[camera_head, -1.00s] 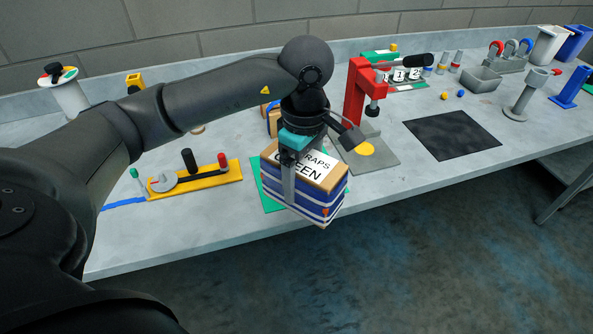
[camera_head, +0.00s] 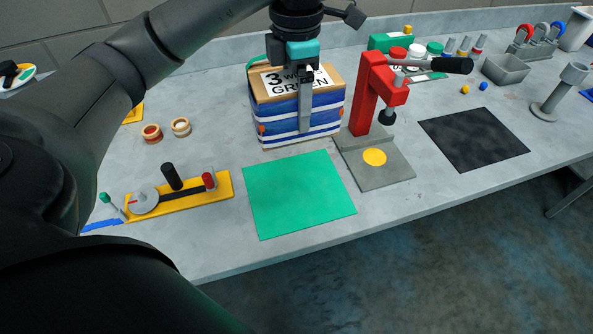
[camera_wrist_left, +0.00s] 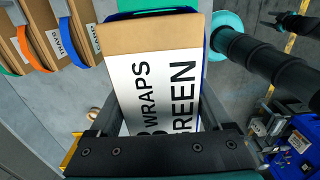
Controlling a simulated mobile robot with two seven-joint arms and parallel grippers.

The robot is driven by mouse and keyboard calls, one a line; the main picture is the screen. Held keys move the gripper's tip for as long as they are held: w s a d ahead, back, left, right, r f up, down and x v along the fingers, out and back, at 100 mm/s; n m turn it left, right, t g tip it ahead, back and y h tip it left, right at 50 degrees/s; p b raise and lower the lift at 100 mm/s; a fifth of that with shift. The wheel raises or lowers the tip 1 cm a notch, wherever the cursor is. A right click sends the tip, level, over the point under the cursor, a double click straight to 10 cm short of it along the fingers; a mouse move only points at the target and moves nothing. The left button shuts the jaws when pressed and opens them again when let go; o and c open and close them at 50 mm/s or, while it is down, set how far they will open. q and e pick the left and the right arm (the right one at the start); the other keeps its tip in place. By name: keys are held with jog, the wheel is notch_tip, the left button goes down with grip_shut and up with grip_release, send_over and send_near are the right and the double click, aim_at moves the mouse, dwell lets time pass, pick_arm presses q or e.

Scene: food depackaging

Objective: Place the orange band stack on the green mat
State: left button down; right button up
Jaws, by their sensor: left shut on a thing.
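My left gripper (camera_head: 305,98) is shut on a box-like wrapped stack (camera_head: 275,122) with blue and white bands, small orange tabs and a label ending in "GREEN". The label also shows close up between the fingers in the left wrist view (camera_wrist_left: 160,85). The green mat (camera_head: 298,195) lies bare on the table, just in front of the held stack. Whether the stack touches the table is unclear. My right gripper is not identifiable.
A red press (camera_head: 365,95) on a grey base stands right of the held stack. A yellow bar fixture (camera_head: 190,195) lies left of the mat. Two small rings (camera_head: 180,127) sit behind the fixture. A black mat (camera_head: 473,138) lies farther right.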

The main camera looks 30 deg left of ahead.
pick_arm(q)
jog(key=f, duration=0.4)
jog(key=f+b, duration=0.1)
jog(key=shift+s+d+f, duration=0.2)
jog(key=shift+s+f, duration=0.05)
jog(key=shift+f, duration=0.15)
notch_tip(320, 180, down, 12)
jog(key=shift+w+a, duration=0.1)
pick_arm(e)
jog(key=shift+f, duration=0.85)
pick_arm(q)
jog(key=shift+f+b, duration=0.15)
jog(key=shift+b, duration=0.2)
pick_arm(e)
jog(key=shift+f, duration=0.1)
pick_arm(q)
grip_release()
notch_tip(320, 180, up, 12)
jog(key=shift+r, duration=0.1)
pick_arm(e)
jog(key=shift+d, duration=0.1)
